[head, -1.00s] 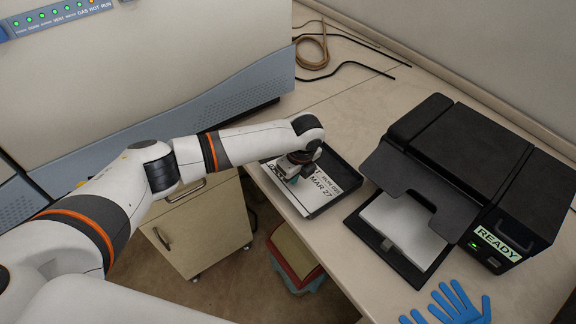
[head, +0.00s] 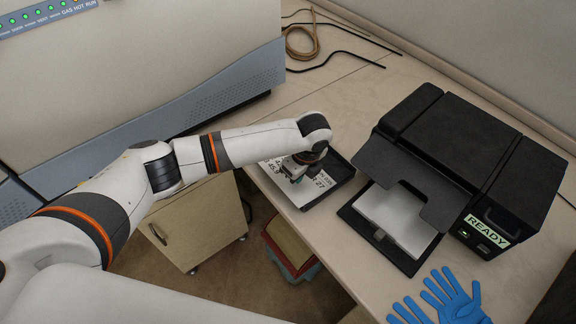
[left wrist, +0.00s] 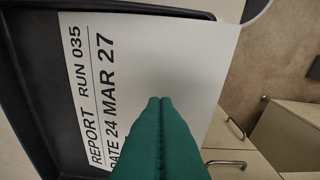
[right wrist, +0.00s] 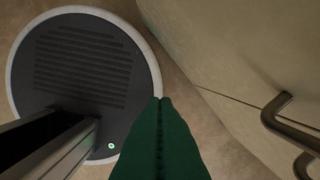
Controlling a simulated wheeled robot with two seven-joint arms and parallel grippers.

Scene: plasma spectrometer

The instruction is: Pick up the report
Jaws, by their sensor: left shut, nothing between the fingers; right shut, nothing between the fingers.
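The report is a white printed sheet (left wrist: 180,60) lying in a shallow black tray (left wrist: 120,8). In the left wrist view it reads "REPORT RUN 035" and a date, and its edge reaches past the tray on the drawer side. In the head view the report (head: 303,197) is partly covered by my left gripper (head: 294,177). The left gripper's green fingers (left wrist: 161,100) are shut and empty over the sheet; I cannot tell whether they touch it. My right gripper (right wrist: 163,100) is shut and empty above the floor, outside the head view.
A black printer (head: 455,150) with a "READY" label and paper in its tray stands right of the report. Blue gloves (head: 440,298) lie in front of it. Cables (head: 335,55) lie at the back.

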